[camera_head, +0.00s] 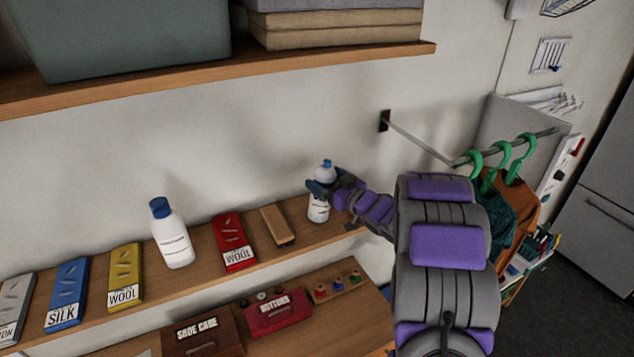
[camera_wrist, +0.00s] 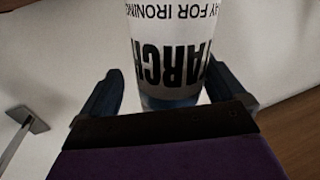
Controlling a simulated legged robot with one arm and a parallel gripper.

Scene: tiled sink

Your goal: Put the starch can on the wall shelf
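The starch can (camera_head: 319,211) is white with a blue top and stands upright at the right end of the lower wooden wall shelf (camera_head: 203,268), its base seeming to rest on the board. My gripper (camera_head: 322,188) is around the can's upper part. In the wrist view the can (camera_wrist: 170,45) shows its black lettering upside down between the two dark fingers of my gripper (camera_wrist: 165,75). A gap shows between the left finger and the can, and a narrower one at the right, so the fingers look open.
On the same shelf are a brown block (camera_head: 277,226), a red wool box (camera_head: 234,243), a white bottle (camera_head: 171,235) and several other boxes. An upper shelf (camera_head: 340,57) hangs above. Clothes (camera_head: 530,205) hang from a rail at the right.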

